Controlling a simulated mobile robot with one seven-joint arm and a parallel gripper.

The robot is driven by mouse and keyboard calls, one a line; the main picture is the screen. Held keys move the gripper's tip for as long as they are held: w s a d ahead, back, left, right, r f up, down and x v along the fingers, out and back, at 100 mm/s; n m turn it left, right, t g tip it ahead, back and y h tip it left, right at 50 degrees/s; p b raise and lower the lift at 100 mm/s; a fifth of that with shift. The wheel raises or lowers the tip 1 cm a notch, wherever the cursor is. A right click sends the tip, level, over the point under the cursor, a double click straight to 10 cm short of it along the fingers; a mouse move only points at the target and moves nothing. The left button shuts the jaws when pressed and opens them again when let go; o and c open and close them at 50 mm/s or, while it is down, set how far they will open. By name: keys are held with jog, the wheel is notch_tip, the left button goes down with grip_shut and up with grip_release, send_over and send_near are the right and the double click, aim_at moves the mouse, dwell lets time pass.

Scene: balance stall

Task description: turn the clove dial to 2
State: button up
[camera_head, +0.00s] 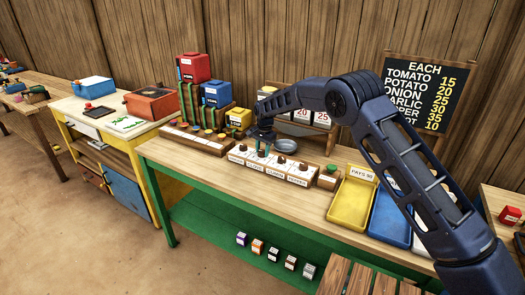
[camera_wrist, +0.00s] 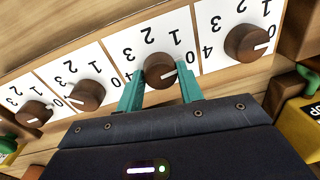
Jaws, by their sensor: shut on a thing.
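The clove dial is a round brown wooden knob (camera_wrist: 160,70) on a white numbered card. My gripper (camera_wrist: 160,74) has its two teal fingers on either side of this knob, shut on it. The knob's white pointer line faces right in the wrist view, toward the 0 side of its card. In the head view my gripper (camera_head: 262,151) reaches down over the dial board, behind the clove label (camera_head: 254,168). The clove knob is mostly hidden there by the fingers.
Another knob (camera_wrist: 247,42) stands close on the right in the wrist view, and one (camera_wrist: 85,95) on the left. A metal pan (camera_head: 285,146) stands behind the dial board. A yellow tray (camera_head: 349,203) lies to the right; the table front is clear.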

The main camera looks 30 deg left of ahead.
jog(key=n, duration=0.4)
jog(key=shift+w, duration=0.1)
jog(key=n, duration=0.4)
jog(key=shift+g, duration=0.3)
jog(key=n, duration=0.4)
jog(key=shift+a, duration=0.15)
jog(key=shift+n+h, duration=0.4)
jog(key=shift+n, duration=1.8)
jog(key=o, duration=1)
